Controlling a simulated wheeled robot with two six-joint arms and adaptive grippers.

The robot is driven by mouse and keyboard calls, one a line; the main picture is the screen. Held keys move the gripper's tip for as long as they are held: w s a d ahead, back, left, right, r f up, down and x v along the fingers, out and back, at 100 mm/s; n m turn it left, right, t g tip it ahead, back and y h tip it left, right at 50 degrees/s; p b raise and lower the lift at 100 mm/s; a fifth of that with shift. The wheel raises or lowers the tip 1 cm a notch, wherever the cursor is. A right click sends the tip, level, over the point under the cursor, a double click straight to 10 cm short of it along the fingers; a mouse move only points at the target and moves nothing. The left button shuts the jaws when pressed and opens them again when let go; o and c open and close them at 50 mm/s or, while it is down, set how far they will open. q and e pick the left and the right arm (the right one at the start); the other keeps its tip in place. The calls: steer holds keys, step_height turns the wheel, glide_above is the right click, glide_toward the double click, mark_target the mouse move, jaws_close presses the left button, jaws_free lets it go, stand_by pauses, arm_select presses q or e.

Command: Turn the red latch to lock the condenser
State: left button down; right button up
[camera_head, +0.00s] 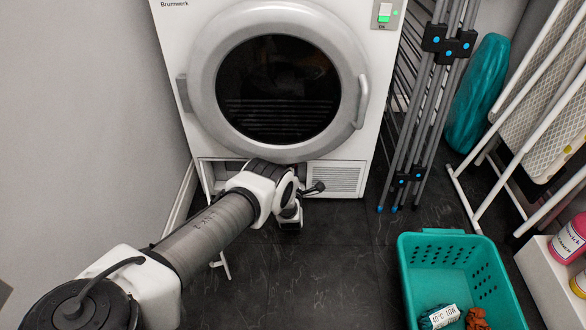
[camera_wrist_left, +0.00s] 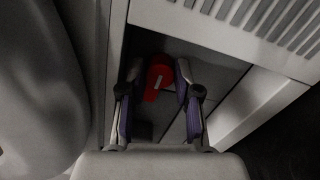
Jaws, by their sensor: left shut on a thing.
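The red latch (camera_wrist_left: 157,78) shows in the left wrist view, in the dark opening at the bottom of the dryer. A small pale mark is on it. My left gripper (camera_wrist_left: 158,72) has one finger on each side of the latch and is shut on it. In the head view my left arm reaches from the lower left to the opening (camera_head: 220,168) under the dryer door, and it hides the latch and fingertips there. The white dryer (camera_head: 175,40) stands at the back with its round door shut. The condenser's front is only partly visible and dark. My right gripper is in neither view.
A vent grille (camera_head: 336,180) is just right of the opening. A teal basket (camera_head: 440,240) with a few items stands on the floor at the right. Folded grey racks (camera_head: 425,110) lean beside the dryer.

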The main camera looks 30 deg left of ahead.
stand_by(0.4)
arm_select(q)
steer(key=c, duration=0.8)
jaws_free()
steer(key=v, duration=0.8)
steer(key=shift+f, duration=0.15)
steer(key=shift+d, duration=0.1)
